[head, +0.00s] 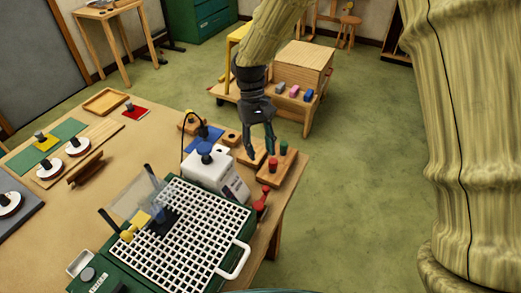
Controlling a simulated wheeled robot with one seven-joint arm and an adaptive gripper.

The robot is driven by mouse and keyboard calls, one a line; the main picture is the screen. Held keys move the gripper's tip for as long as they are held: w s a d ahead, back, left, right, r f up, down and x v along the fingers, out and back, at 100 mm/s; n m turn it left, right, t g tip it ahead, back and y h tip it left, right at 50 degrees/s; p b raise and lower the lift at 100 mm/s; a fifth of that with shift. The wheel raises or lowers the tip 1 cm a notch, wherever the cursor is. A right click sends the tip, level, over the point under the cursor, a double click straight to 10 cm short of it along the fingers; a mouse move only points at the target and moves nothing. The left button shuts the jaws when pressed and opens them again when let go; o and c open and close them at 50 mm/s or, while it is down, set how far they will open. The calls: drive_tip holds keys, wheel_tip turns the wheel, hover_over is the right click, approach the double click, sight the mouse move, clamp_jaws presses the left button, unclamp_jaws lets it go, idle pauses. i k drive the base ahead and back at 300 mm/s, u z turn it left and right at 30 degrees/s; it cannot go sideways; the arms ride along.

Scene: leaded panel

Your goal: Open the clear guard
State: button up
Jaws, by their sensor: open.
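The clear guard (131,203) is a see-through pane on the green machine (222,203) with a white grid top, at the left of that grid. It looks tilted up, with dark bars and yellow parts (128,236) beside it; how far it stands open is hard to tell. My gripper (260,153) is dark, open and empty, with its fingers pointing down. It is above the table's right end, up and to the right of the guard and apart from it.
A white box with a blue knob (206,150) and a cable stands between the guard and my gripper. Wooden blocks with coloured pegs (270,165) lie below my gripper. A white handle (236,262) sticks out at the machine's right. A wheeled cart (302,65) stands behind.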

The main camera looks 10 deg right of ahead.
sight(141, 219)
drive_tip(key=k, duration=1)
